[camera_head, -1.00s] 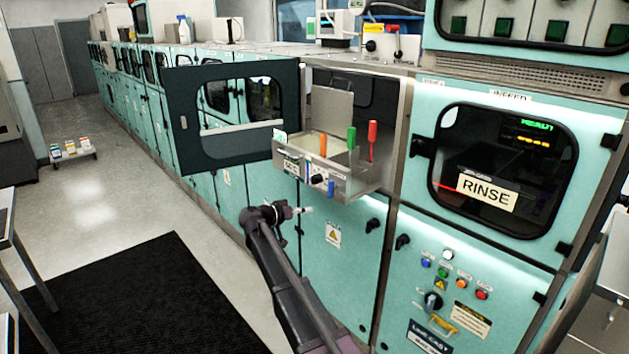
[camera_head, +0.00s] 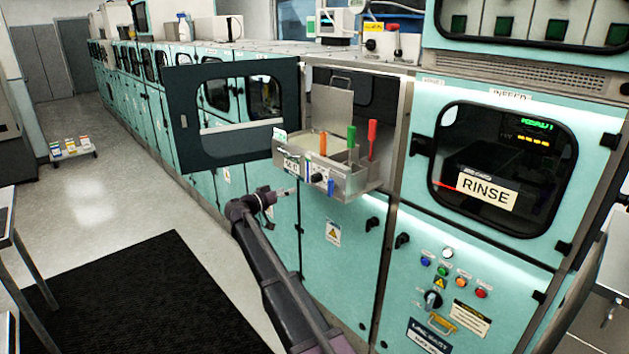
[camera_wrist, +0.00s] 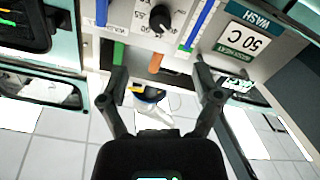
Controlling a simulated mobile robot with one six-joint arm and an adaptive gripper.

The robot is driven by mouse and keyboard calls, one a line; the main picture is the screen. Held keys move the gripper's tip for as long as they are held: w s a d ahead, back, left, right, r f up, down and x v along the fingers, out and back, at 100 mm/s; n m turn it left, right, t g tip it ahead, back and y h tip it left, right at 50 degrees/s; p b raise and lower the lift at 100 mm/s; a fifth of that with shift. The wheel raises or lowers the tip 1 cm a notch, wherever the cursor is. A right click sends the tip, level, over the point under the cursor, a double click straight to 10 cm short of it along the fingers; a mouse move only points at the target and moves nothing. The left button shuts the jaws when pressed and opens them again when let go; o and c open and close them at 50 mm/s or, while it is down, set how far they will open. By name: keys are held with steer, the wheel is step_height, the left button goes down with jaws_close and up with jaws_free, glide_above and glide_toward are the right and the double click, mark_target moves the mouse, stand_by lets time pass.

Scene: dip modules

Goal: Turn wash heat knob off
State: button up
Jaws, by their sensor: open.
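The black round heat knob (camera_head: 318,179) is on the front panel of the open wash station box (camera_head: 349,191). In the wrist view the knob (camera_wrist: 160,18) shows upside down, with a pale pointer mark, near the top edge; its exact setting is hard to read. A WASH label with a 50 C sign (camera_wrist: 245,37) is beside it, upside down. My gripper (camera_head: 284,192) is below and left of the knob in the head view. In the wrist view my gripper (camera_wrist: 160,86) is open and empty, its two fingers apart, not touching the knob.
Orange (camera_head: 323,145), green (camera_head: 351,137) and red (camera_head: 372,140) handles stand up in the box. An open dark door (camera_head: 183,120) is to the left.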

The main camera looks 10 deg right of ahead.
mark_target(313, 180)
steer(key=x, duration=1.2)
steer(key=shift+w+d, duration=0.2)
steer(key=shift+d, duration=0.1)
jaws_close()
